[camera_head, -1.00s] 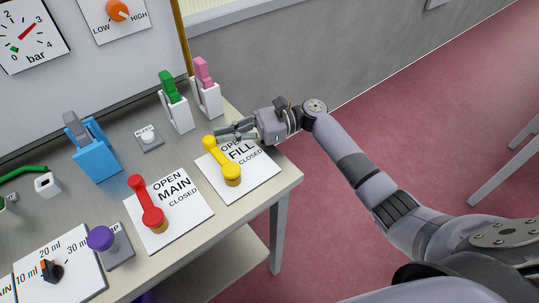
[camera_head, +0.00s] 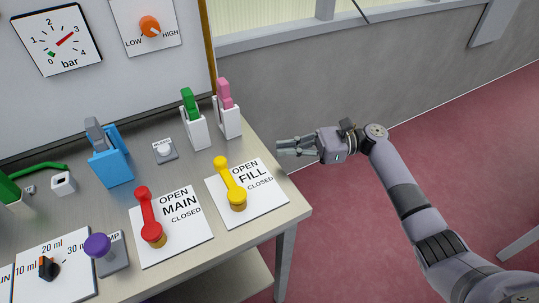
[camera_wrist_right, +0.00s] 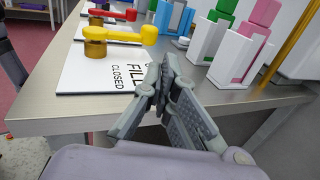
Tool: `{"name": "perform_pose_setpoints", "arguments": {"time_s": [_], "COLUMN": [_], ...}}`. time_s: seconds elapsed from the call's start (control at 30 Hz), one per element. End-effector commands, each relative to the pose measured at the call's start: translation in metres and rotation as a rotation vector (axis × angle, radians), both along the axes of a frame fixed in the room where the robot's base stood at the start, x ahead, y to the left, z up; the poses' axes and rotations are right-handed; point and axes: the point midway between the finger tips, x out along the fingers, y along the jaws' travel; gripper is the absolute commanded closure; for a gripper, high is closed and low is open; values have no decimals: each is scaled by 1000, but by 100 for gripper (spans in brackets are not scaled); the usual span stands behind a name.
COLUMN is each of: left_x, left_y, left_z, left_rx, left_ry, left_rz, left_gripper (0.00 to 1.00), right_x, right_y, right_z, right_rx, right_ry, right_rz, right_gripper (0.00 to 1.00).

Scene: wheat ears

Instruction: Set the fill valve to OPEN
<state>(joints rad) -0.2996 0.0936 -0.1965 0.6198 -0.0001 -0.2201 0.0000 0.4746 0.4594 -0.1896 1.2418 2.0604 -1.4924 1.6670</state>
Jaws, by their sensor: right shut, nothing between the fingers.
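The fill valve's yellow handle (camera_head: 229,182) sits on a white plate (camera_head: 225,214) marked OPEN, FILL and CLOSED. Its pivot is near the plate's front edge. Its knob end points to the back, beside the word OPEN. In the wrist view the yellow handle (camera_wrist_right: 122,35) lies across from its pivot, with the knob to the right. My right gripper (camera_head: 282,148) is shut and empty, off to the right of the plate by the table's right edge, apart from the handle. Its fingers (camera_wrist_right: 158,92) also show in the wrist view. My left gripper is not in view.
A red main valve handle (camera_head: 147,212) on a similar plate stands to the left. Green (camera_head: 190,105) and pink (camera_head: 224,95) switches in white holders stand behind the fill plate. The table's right edge (camera_head: 290,190) is close, with open floor beyond.

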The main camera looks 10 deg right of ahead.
Motion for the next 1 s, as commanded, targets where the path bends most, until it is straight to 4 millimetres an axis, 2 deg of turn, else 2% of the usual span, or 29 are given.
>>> {"name": "perform_pose_setpoints", "arguments": {"time_s": [0.1,0.23,0.47,0.77,0.87,0.97,1.0], "left_x": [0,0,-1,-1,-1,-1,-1], "left_y": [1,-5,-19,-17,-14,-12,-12], "left_z": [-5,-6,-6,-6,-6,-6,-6], "left_rx": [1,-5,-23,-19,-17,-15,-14], "left_ry": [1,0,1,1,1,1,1], "left_rz": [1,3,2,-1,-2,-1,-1], "left_gripper": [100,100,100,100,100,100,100], "right_x": [1,1,0,1,3,7,8], "right_y": [-15,-22,-23,-22,-21,-19,-18], "right_z": [-2,-1,0,-2,-19,-63,-87], "right_rx": [-2,-1,0,-3,-30,-108,-153], "right_ry": [1,0,0,1,0,-10,-17], "right_rz": [-1,0,1,-2,-27,-85,-112], "right_gripper": [100,100,100,100,100,100,100]}}
